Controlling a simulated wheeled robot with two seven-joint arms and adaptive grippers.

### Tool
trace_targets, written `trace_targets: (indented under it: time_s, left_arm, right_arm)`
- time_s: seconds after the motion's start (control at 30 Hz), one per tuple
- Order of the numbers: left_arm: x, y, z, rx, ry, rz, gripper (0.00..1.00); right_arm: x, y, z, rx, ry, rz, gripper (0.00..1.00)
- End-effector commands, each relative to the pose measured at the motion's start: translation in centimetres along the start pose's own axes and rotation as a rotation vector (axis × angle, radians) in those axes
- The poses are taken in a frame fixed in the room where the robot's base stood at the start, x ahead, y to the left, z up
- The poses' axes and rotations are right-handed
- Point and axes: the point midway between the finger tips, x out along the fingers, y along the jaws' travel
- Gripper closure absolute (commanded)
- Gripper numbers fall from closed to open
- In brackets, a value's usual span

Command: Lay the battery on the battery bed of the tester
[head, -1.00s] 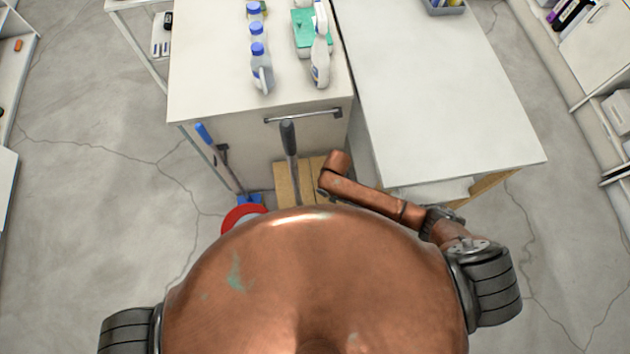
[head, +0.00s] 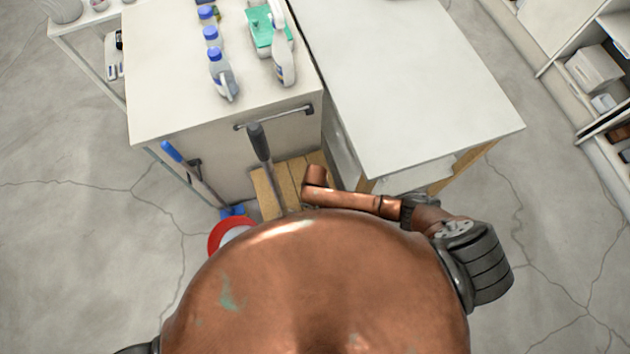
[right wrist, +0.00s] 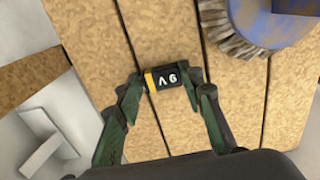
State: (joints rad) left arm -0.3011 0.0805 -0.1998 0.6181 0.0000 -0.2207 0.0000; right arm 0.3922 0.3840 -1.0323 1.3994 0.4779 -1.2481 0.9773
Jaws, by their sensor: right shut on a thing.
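The battery (right wrist: 168,76), a small black block with an orange-yellow end and white "9V" lettering, is in the right wrist view. My right gripper (right wrist: 165,78) is shut on it, with a green finger on each side. Wooden planks lie behind the battery; the gap to them is hard to judge. The right gripper and battery do not show in the head view, where only part of my arm is seen. My left gripper is not in view. I see no tester or battery bed in either view.
A white cabinet (head: 170,115) bears bottles (head: 222,75) and a green item (head: 265,35). A mostly bare white table (head: 420,85) stands right of it. Wooden planks (head: 290,180), a mop handle (head: 260,145) and a red-rimmed bucket (head: 218,235) are low in front. A blue brush (right wrist: 275,25) shows in the wrist view.

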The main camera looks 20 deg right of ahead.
Motion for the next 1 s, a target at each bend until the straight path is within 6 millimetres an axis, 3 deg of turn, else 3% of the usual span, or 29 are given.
trace_targets:
  time_s: [0.2, 0.23, 0.47, 0.77, 1.0]
  left_arm:
    - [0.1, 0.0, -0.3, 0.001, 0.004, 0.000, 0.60]
    - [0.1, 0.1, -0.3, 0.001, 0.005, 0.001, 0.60]
    - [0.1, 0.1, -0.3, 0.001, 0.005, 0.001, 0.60]
    - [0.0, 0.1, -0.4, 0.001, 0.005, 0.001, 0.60]
    - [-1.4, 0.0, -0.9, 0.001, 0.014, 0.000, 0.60]
  right_arm:
    - [0.4, 0.0, 0.0, 0.000, 0.000, 0.001, 0.87]
    - [0.3, 0.1, 0.0, 0.000, 0.000, 0.001, 0.63]
    - [0.3, 0.0, 0.0, 0.000, 0.000, 0.001, 0.47]
    - [0.1, 0.0, 0.0, 0.000, 0.000, 0.001, 0.47]
    - [-3.5, 0.0, -0.1, 0.000, 0.003, -0.001, 0.47]
